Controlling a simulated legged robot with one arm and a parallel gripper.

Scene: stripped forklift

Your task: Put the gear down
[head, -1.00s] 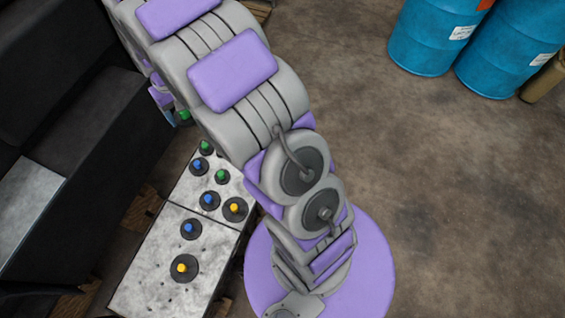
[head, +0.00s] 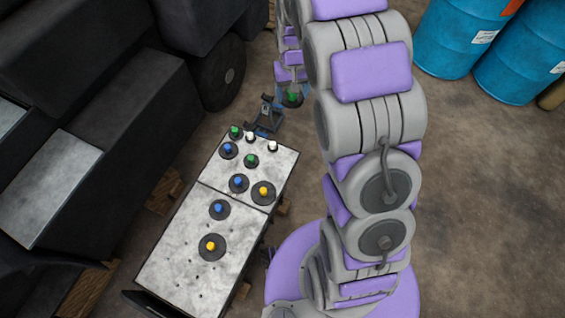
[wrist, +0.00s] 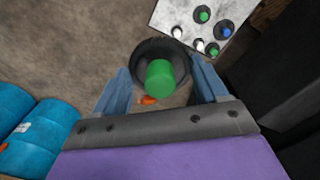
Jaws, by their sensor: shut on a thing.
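My gripper (head: 291,97) is shut on a gear (wrist: 160,78), a dark round disc with a green cylindrical knob. In the wrist view the gear sits between the two blue fingers, over the brown floor. In the head view only its green top (head: 293,97) shows clearly, just beyond the far right corner of the white speckled board (head: 170,255). The board carries several dark gears with blue, green and yellow tops, such as a yellow-topped one (head: 211,245). Two white pegs (head: 250,136) stand bare near its far end.
The black forklift body (head: 130,110) stands along the left of the board. Blue barrels (head: 457,40) stand at the upper right. The floor (head: 480,190) on the right is clear.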

